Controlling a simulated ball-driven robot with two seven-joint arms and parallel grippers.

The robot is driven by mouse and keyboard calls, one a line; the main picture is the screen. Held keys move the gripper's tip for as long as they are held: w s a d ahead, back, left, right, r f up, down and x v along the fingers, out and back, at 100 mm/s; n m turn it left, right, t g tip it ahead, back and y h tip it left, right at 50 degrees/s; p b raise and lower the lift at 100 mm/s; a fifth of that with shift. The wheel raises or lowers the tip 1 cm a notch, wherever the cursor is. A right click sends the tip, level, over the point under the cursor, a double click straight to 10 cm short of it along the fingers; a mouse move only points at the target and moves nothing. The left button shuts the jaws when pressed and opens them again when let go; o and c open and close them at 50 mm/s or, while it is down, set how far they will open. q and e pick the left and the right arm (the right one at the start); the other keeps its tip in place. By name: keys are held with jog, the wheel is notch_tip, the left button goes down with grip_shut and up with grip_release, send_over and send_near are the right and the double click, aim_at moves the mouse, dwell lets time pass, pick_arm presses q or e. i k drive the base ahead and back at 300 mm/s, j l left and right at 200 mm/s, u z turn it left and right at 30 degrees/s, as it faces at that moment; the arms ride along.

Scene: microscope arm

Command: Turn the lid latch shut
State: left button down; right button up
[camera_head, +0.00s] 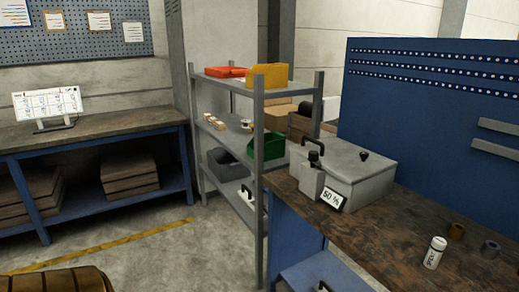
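A grey metal box (352,190) with a closed-looking grey lid (343,158) stands on the brown workbench. A small black knob (363,155) sits on the lid's right side. At the box's left front corner is a grey block (311,180) with a dark lever-like part (315,160) above it; this may be the lid latch, but its turn position is too small to tell. A tag (332,198) reading about "50 %" is on the box's front. Neither of my grippers is in view.
The workbench top (400,235) has free room in front of the box. A metal shelf rack (259,160) with bins stands directly left of the bench.

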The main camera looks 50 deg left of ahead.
aim_at(313, 155)
jog(key=u, duration=1.15)
jog(key=i, duration=0.05)
